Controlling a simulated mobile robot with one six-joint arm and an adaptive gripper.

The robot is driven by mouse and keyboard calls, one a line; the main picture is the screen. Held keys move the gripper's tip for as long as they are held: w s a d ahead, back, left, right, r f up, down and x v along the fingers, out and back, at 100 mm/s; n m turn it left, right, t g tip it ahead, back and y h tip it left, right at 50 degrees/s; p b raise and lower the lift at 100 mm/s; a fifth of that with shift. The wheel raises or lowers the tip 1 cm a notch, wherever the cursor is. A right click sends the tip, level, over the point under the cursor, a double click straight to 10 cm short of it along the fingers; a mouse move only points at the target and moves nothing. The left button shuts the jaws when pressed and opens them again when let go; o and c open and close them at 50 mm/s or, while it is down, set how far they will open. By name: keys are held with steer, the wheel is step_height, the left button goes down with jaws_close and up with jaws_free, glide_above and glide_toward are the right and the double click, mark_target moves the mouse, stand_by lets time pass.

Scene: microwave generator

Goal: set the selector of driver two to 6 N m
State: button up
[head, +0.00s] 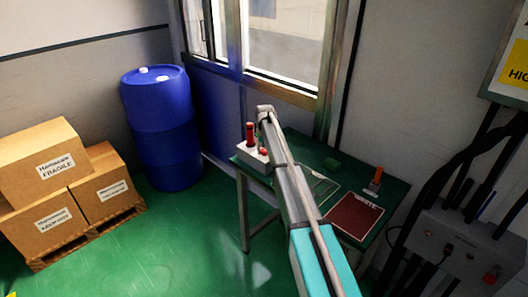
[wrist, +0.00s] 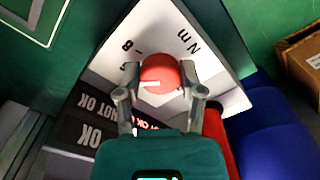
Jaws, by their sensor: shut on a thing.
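In the wrist view, my gripper (wrist: 160,95) is closed around a round red selector knob (wrist: 160,72), with a finger on each side. A short white pointer line on the knob points to the left of the picture. The knob sits on a white panel (wrist: 165,30) with dial marks, an 8 and "N m". Another dial figure by the left finger is partly hidden, so I cannot read it. In the head view, the white driver box (head: 252,159) stands at the table's left end with an upright red driver (head: 249,133). My arm hides most of the gripper there.
OK and NOT OK labels (wrist: 90,120) lie beside the panel. A blue barrel (head: 160,125) and cardboard boxes (head: 50,165) stand left.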

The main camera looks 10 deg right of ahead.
steer(key=o, duration=1.2)
steer(key=shift+c, duration=0.2)
steer(key=s+r+n+p, duration=0.1)
steer(key=s, duration=4.4)
steer(key=shift+r+p, duration=0.35)
steer(key=shift+s+a, duration=0.1)
